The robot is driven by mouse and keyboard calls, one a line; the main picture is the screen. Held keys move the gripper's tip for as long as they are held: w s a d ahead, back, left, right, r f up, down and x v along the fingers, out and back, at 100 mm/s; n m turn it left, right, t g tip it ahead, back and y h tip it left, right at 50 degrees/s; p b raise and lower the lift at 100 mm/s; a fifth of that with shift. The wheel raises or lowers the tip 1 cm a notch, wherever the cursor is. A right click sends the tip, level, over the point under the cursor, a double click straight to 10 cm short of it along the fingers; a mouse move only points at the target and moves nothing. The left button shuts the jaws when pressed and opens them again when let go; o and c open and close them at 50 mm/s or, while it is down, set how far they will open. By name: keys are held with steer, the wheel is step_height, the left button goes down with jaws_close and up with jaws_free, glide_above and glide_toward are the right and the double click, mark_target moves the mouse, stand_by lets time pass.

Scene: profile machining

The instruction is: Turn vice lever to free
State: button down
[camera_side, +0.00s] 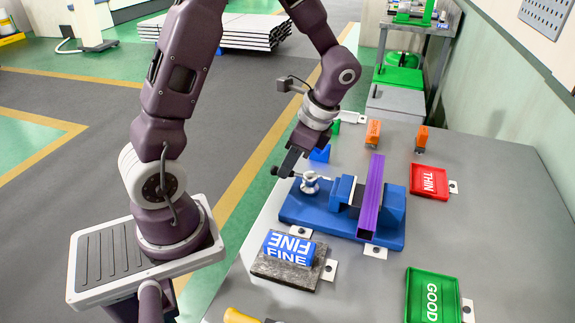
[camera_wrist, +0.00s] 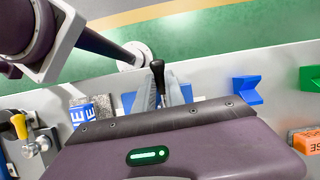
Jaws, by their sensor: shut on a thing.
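The blue vice (camera_side: 300,211) stands on the grey table with a purple square profile (camera_side: 371,198) between its jaws. Its metal lever (camera_side: 296,175) points left from the silver hub, toward the table's edge, and ends in a black knob. My gripper (camera_side: 288,164) is at the lever's outer end, shut on it. In the wrist view the black knob (camera_wrist: 157,70) shows between the two grey fingers (camera_wrist: 160,92). Blue parts of the vice show beside the fingers there; my gripper body hides most of the vice and the profile.
A FINE-marked blue brush block (camera_side: 289,249) sits on a grey slab in front of the vice. A blue notched block (camera_side: 320,153) stands just behind my gripper. Red THIN (camera_side: 429,182) and green GOOD (camera_side: 432,296) trays lie to the right. Orange blocks (camera_side: 373,132) stand behind.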

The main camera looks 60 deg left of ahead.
mark_target(300, 172)
steer(key=shift+w+a+m, duration=0.1)
steer(key=shift+a+m, duration=0.05)
steer(key=shift+m, duration=0.15)
stand_by(0.4)
steer(key=c, duration=1.4)
jaws_free()
steer(key=v, duration=0.7)
steer(key=shift+r, duration=0.1)
steer(key=s+d+r+n+t+h, duration=0.1)
steer(key=s+d+r+n+t, duration=0.3)
steer(key=s, duration=0.2)
steer(key=s+d+r+n+t+h, duration=0.2)
steer(key=s+d+r+n+t, duration=0.2)
steer(key=s, duration=0.3)
steer(key=shift+d+r+n+t, duration=0.25)
steer(key=shift+d+n+t, duration=0.15)
steer(key=shift+n, duration=0.2)
